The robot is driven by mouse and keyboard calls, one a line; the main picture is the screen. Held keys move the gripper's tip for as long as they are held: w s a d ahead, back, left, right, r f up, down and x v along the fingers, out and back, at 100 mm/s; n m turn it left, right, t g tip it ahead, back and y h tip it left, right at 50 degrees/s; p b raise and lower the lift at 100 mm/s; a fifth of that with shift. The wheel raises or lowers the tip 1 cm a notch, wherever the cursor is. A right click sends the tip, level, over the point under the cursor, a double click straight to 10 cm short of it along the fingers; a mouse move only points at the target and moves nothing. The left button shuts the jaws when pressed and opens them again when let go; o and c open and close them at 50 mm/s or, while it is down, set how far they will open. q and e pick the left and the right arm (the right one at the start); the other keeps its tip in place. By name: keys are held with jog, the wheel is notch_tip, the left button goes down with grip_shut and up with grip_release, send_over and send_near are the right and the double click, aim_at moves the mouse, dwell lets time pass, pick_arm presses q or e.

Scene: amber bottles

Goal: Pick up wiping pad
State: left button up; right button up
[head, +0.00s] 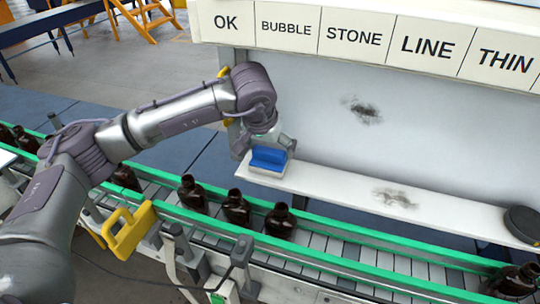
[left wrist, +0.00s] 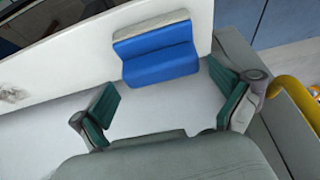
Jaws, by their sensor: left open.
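The wiping pad (head: 268,158), blue with a pale layer, lies at the left end of the white shelf (head: 330,187). In the left wrist view the pad (left wrist: 157,60) is ahead of the fingers, between their lines. My left gripper (head: 266,146) is just above and behind the pad in the head view, partly hidden by its own wrist. In the left wrist view the left gripper (left wrist: 163,85) is open, with green-lined fingers set wide apart and nothing between them. My right gripper is in neither view.
A conveyor with green rails (head: 340,262) carries several amber bottles (head: 236,208) in front of the shelf. A white panel with dark smudges (head: 362,110) stands behind it. A black round object (head: 523,222) sits at the shelf's right. A yellow bracket (head: 130,231) stands by the conveyor.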

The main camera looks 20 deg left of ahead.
aim_at(269, 150)
pick_arm(q)
jog(key=p+x, duration=0.2)
jog(key=x, duration=0.1)
jog(key=shift+w+f, duration=0.1)
jog(key=shift+f, duration=0.2)
jog(key=shift+w+f, duration=0.15)
jog(key=shift+f, duration=0.25)
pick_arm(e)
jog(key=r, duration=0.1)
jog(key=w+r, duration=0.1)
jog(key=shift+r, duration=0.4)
pick_arm(q)
jog(key=shift+c, duration=0.3)
jog(key=c, duration=0.7)
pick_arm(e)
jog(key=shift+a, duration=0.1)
pick_arm(q)
jog(key=shift+c, duration=0.2)
